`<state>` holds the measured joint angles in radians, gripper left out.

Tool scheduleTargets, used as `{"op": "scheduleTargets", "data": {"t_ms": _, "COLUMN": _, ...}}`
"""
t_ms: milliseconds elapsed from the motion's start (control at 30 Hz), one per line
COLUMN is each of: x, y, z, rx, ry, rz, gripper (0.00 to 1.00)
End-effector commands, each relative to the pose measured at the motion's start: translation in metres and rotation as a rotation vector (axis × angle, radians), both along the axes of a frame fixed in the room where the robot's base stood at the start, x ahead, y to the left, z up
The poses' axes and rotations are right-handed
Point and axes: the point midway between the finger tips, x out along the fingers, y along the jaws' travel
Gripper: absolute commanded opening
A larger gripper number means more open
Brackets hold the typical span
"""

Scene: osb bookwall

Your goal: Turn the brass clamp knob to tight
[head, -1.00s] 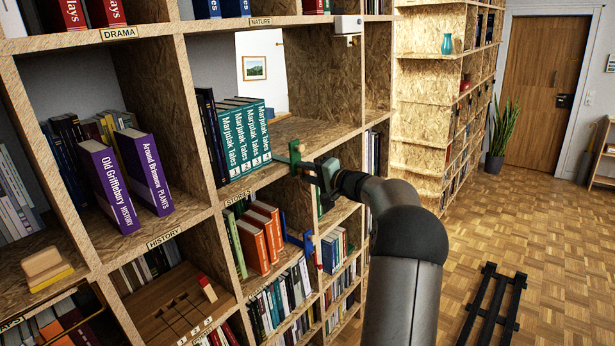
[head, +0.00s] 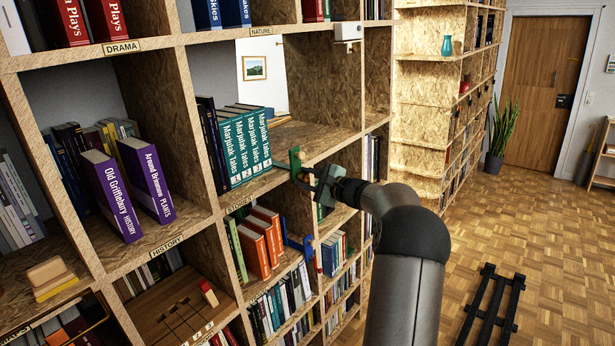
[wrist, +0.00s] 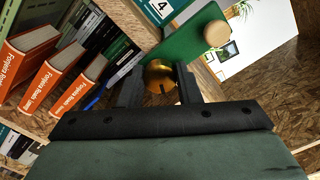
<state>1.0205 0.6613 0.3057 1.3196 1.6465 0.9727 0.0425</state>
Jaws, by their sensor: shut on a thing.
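The brass clamp knob (wrist: 160,76) shows in the wrist view, round and shiny with a dark slot or mark on its face. My gripper (wrist: 160,90) has one dark finger on each side of it and is shut on it. The green clamp (wrist: 185,45) is just beyond the knob and carries a round wooden piece (wrist: 216,33). In the head view the green clamp (head: 294,160) stands at the shelf-board edge beside the teal books, with my gripper (head: 304,177) against it. The knob is hidden there by my fingers.
Teal Marjulak Tales books (head: 245,145) stand left of the clamp. Orange books (head: 262,237) and a blue bracket (head: 298,243) are in the compartment below. A white box (head: 348,31) is fixed above. Open floor (head: 460,255) lies right of my arm.

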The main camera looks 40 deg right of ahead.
Motion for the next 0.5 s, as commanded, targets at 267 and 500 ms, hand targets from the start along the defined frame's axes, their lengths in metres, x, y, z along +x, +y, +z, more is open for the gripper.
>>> {"op": "scheduleTargets", "data": {"t_ms": 267, "x": -0.0004, "y": -0.0007, "z": 0.0, "rx": 0.061, "ry": 0.014, "rz": -0.001, "gripper": 0.08}}
{"op": "scheduleTargets", "data": {"t_ms": 500, "x": -0.0004, "y": -0.0007, "z": -0.0004, "rx": 0.069, "ry": 0.016, "rz": -0.001, "gripper": 0.08}}
